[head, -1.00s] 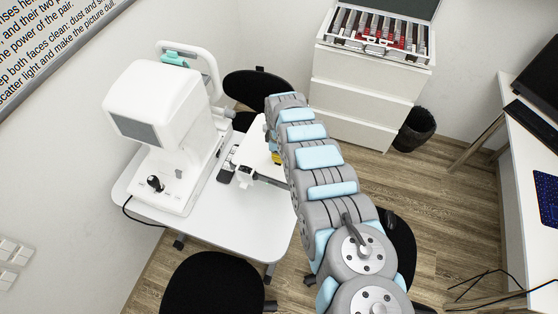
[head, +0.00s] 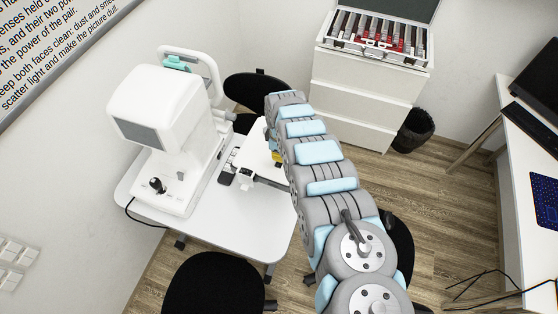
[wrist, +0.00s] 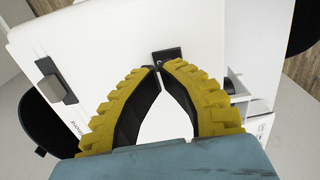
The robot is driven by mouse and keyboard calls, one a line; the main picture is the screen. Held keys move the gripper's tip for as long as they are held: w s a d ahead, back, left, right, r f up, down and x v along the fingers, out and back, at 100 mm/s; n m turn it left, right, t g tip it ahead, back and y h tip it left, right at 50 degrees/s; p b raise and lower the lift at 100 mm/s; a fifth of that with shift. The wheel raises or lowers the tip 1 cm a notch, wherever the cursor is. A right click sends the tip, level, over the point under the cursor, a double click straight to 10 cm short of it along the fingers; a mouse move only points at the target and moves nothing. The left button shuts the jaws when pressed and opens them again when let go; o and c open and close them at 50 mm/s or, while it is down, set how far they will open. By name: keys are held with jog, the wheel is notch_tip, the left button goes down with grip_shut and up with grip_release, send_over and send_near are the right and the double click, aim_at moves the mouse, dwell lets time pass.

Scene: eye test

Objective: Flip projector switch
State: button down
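My gripper (wrist: 160,68) shows in the wrist view with two yellow ribbed fingers bowed around an empty gap. Their tips are together or almost together, with nothing held between them. Just beyond the tips is a small black plate with a small grey part (wrist: 167,55), on a white surface (wrist: 110,55); it looks like a switch. I cannot tell if the tips touch it or which way it is set. In the head view my arm hides most of the gripper; only a bit of yellow (head: 277,156) shows beside the white table.
A white eye-test machine with a joystick (head: 157,185) stands on the white table (head: 240,220). Black chairs (head: 215,285) stand around it. A drawer cabinet (head: 360,95) bears an open lens case (head: 375,40). A dark block (wrist: 55,80) sits left of the fingers in the wrist view.

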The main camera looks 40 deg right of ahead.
jog(key=shift+r+p, duration=1.55)
jog(key=shift+r, duration=0.55)
